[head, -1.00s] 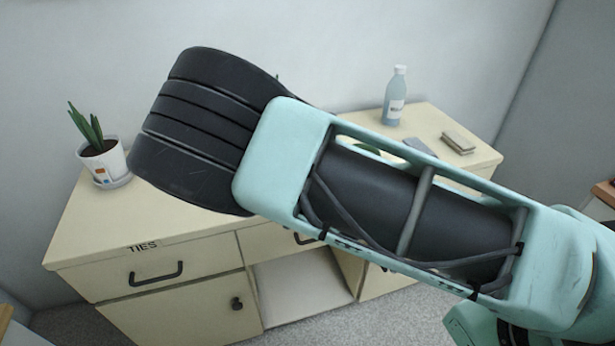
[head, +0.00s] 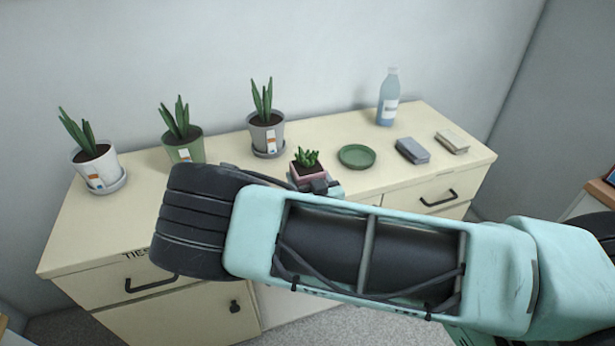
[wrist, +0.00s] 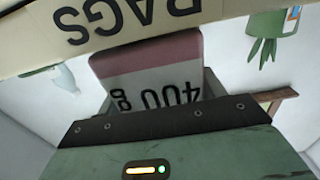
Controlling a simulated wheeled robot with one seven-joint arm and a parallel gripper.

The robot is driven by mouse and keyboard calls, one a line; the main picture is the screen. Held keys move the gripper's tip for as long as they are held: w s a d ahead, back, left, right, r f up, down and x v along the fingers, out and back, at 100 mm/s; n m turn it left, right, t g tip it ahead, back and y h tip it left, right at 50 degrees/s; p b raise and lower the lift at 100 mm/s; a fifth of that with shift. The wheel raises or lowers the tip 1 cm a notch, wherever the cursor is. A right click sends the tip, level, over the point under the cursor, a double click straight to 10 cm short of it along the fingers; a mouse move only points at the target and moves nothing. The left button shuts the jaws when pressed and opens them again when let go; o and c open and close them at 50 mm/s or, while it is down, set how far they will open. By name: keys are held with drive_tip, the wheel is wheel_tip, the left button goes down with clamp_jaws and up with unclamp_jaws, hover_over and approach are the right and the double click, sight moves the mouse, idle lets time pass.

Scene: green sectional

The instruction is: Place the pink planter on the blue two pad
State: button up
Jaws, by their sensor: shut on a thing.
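The pink planter (head: 309,174), square with a small green succulent, is at the middle front of the cream cabinet top. My gripper (head: 326,188) is shut on it from the front; my arm hides part of the grip. In the wrist view the planter (wrist: 150,58) shows upside down, pink above and pale with "400 g" below, against my gripper (wrist: 155,108). I cannot tell whether it touches the cabinet top. A blue-grey pad (head: 412,151) lies to its right, beyond a green saucer; no numeral is readable on it.
The round green saucer (head: 357,156) lies between planter and pad. A beige block (head: 452,141) and blue bottle (head: 389,100) stand near the pad. White (head: 97,168), green (head: 184,148) and grey (head: 266,134) potted plants stand left. The cabinet edge (wrist: 120,28) reads "RAGS".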

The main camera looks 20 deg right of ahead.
drive_tip(key=shift+f, duration=0.15)
drive_tip(key=o, duration=1.3)
drive_tip(key=shift+c, duration=0.2)
